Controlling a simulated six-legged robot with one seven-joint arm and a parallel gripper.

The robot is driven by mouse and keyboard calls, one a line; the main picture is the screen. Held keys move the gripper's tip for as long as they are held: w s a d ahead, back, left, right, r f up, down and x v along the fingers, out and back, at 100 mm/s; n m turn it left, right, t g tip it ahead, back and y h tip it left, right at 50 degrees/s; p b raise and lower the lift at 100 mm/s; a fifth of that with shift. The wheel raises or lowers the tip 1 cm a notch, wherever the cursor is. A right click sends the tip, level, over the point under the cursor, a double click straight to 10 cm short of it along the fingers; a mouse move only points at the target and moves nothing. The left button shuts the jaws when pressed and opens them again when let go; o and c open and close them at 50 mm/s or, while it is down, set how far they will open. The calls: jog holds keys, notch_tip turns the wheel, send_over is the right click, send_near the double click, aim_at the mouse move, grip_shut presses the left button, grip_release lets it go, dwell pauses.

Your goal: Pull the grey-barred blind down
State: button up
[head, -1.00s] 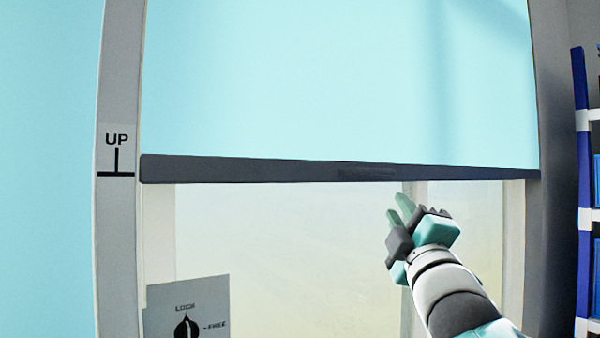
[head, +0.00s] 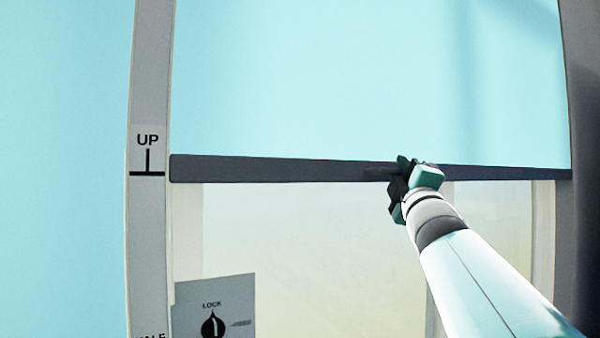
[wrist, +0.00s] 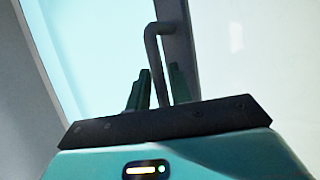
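The blind's light blue sheet (head: 370,80) hangs over the upper part of the opening, and its dark grey bottom bar (head: 270,169) is level with the UP mark (head: 148,152). My gripper (head: 405,165) is at the bar, right of its middle. In the wrist view the grey bar (wrist: 177,45) runs upright, with a bent grey handle (wrist: 153,55) standing out from it. The gripper's two fingers (wrist: 159,85) are apart, one on each side of the handle. A narrow gap shows on the right finger's side; contact on the left is unclear.
A grey panel with a dark LOCK knob (head: 213,328) is at the lower left; its pointer looks upright. A pale frame post (head: 148,230) stands left, a dark post (head: 590,130) right. Below the bar is a pale pane (head: 320,240).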

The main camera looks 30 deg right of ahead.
jog(key=shift+w+r, duration=0.1)
grip_shut()
